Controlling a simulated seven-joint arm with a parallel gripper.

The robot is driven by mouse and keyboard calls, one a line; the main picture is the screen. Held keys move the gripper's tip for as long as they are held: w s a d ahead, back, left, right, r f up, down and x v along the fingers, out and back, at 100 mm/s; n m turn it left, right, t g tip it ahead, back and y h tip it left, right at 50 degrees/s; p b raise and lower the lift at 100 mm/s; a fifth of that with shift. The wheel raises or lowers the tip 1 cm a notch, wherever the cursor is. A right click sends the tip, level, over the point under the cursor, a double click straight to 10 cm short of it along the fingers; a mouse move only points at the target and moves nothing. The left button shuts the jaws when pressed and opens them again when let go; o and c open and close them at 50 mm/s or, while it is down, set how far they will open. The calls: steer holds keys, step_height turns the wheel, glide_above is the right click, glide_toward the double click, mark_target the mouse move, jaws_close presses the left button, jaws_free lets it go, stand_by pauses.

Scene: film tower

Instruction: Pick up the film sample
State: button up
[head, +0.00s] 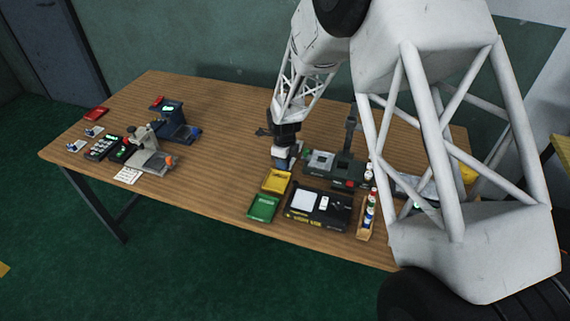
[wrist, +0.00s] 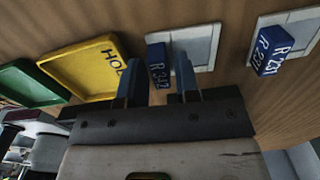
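Two pale square film samples with blue tab handles lie on the wooden table in the wrist view. The nearer sample (wrist: 205,50) has a tab marked R 347 (wrist: 157,66); the other sample (wrist: 294,33) has a tab marked R 231 (wrist: 267,60). The task does not say which is meant. My gripper (wrist: 157,60) is open, its fingers apart at either side of the R 347 tab. I cannot tell how high the fingertips are above it. In the head view my gripper (head: 281,152) points down, just behind the yellow tray, partly hiding the samples.
The yellow tray (wrist: 90,68), marked with HOL, and the green tray (wrist: 30,82) lie left of the fingers. A black device (head: 337,165), a black case (head: 318,222) and a bottle rack (head: 366,215) stand to the right. Instruments fill the table's left end; the middle is clear.

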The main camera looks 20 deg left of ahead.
steer(key=shift+c, duration=0.3)
jaws_close()
steer(key=shift+r, duration=0.1)
step_height(320, 180, up, 10)
stand_by(0.8)
stand_by(0.6)
steer(key=shift+n, duration=0.3)
steer(key=s+d, duration=0.4)
steer(key=s, duration=0.1)
steer(key=s+d, duration=0.3)
steer(key=s, duration=0.3)
steer(key=s+d, duration=0.4)
steer(key=s, duration=0.1)
steer(key=shift+s+d+f, duration=0.25)
steer(key=shift+d+f, duration=0.05)
steer(key=shift+f, duration=0.05)
